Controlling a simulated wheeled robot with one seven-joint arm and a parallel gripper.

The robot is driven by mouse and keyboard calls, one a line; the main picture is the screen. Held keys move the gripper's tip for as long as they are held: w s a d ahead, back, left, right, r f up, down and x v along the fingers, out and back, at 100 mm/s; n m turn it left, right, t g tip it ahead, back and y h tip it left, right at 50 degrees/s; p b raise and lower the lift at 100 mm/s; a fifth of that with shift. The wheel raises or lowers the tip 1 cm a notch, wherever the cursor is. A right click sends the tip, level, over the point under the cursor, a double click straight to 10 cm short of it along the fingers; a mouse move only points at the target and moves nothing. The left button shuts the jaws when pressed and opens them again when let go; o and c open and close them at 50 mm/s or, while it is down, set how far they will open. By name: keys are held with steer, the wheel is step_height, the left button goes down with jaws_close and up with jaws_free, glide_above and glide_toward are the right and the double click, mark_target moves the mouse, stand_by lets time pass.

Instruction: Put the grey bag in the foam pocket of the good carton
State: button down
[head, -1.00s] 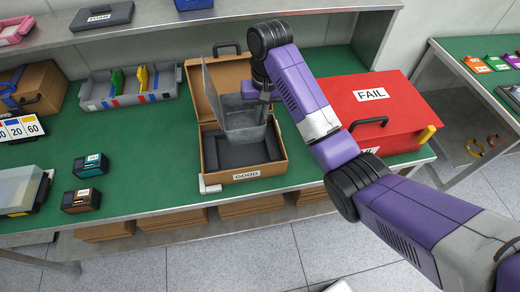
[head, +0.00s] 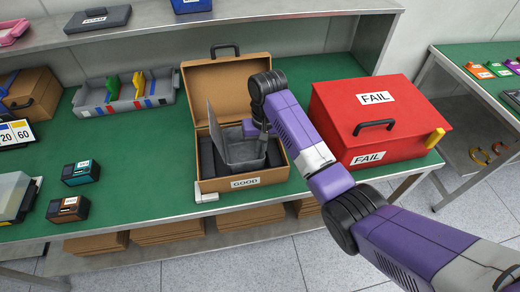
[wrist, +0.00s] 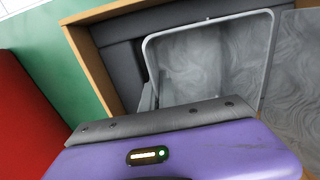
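The grey bag (head: 243,152), a translucent open-topped shape with a raised flap on its left, is down inside the good carton (head: 208,183). It also shows in the wrist view (wrist: 205,60), with a pale rim. The carton is brown, its lid open against the back, with a GOOD label in front. Dark foam (head: 270,174) shows around the bag. Whether the bag touches the pocket floor cannot be told.
A red FAIL case (head: 405,125) stands closed close to the right of the carton. A grey divided tray (head: 125,104) is at the back left. Two small dark boxes (head: 81,172) sit left of the carton, with clear green table between. A shelf (head: 200,30) overhangs the back.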

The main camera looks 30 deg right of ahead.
steer(key=shift+f, duration=0.1)
steer(key=c, duration=1.9)
jaws_free()
steer(key=shift+c, duration=0.2)
step_height(320, 180, up, 12)
steer(key=p, duration=0.4)
steer(key=shift+s+d+p, duration=0.15)
steer(key=shift+d+p, duration=0.2)
steer(key=shift+d, duration=0.1)
